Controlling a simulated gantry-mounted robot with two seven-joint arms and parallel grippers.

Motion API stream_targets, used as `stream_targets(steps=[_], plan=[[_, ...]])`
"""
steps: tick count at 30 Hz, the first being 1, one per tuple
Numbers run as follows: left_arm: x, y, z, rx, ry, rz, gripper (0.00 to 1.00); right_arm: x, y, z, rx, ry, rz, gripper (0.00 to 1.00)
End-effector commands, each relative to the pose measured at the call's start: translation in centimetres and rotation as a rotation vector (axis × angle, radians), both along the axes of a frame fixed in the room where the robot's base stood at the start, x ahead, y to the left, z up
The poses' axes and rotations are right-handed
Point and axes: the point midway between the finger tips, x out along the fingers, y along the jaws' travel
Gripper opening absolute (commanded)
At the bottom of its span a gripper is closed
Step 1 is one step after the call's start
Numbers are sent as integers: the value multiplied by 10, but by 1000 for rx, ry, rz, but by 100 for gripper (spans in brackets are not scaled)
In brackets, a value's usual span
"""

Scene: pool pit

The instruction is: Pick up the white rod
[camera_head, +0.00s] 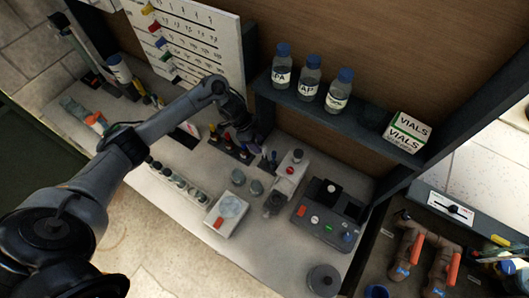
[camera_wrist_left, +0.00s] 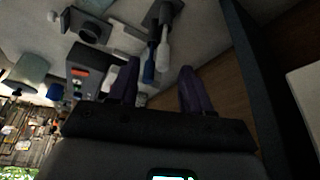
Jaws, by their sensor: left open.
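The white rod (camera_wrist_left: 163,52) stands in a small dark holder (camera_wrist_left: 164,12) in the left wrist view, beside a blue rod (camera_wrist_left: 149,68). My left gripper (camera_wrist_left: 159,67) is open, with its two purple fingers apart. In that view the rods appear between or just beyond the fingertips; I cannot tell the depth, and nothing is gripped. In the head view my left gripper (camera_head: 246,138) is above the back of the bench, by the small rod holders. The white rod is too small to make out surely there. My right gripper is out of view.
A shelf (camera_head: 330,119) with several blue-capped bottles and a vials box (camera_head: 407,132) overhangs the bench to the right. A white chart board (camera_head: 195,40) stands behind the arm. A dark device (camera_head: 327,215) and a white-topped box (camera_head: 228,212) stand in front.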

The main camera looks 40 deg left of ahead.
Motion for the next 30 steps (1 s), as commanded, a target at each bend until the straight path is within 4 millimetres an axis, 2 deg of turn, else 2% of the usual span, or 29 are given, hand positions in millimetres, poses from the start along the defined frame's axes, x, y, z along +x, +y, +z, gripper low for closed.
stream_targets(steps=[7,12,21,23,30], plan=[[13,-15,-22,-3,3,1,49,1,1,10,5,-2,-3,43],[16,-19,-38,-1,0,1,49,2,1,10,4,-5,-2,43],[17,-20,-42,0,-1,0,49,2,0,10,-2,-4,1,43],[17,-20,-42,0,-1,0,41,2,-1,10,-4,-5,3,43],[17,-20,-42,0,-1,0,4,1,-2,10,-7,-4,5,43]])
